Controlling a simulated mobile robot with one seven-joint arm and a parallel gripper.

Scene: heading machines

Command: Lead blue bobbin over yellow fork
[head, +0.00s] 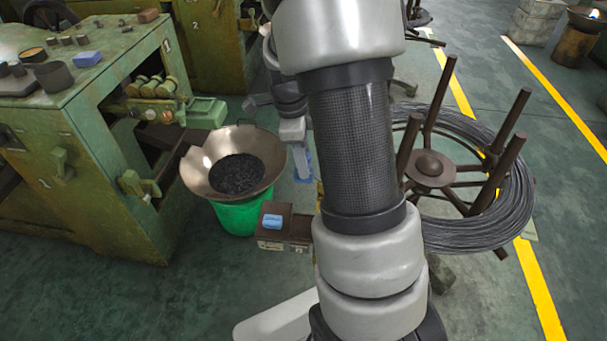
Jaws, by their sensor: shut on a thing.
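My gripper (295,138) hangs in the middle of the head view, just left of my arm and right of the wide pan. It is shut on a blue thing, apparently the blue bobbin (304,166), which shows small below the fingers. A narrow yellow piece, possibly the yellow fork (319,193), shows at the left edge of my arm, below and slightly right of the bobbin. My arm hides most of it. I cannot tell whether the bobbin and the yellow piece touch, and no thread is clear.
A wide metal pan (205,180) of dark pieces sits on a green bucket (237,217). A brown box (296,231) bears a light-blue block (272,222). A green machine (120,200) stands left. A wire coil (515,195) on a spoked stand is right, partly behind my arm.

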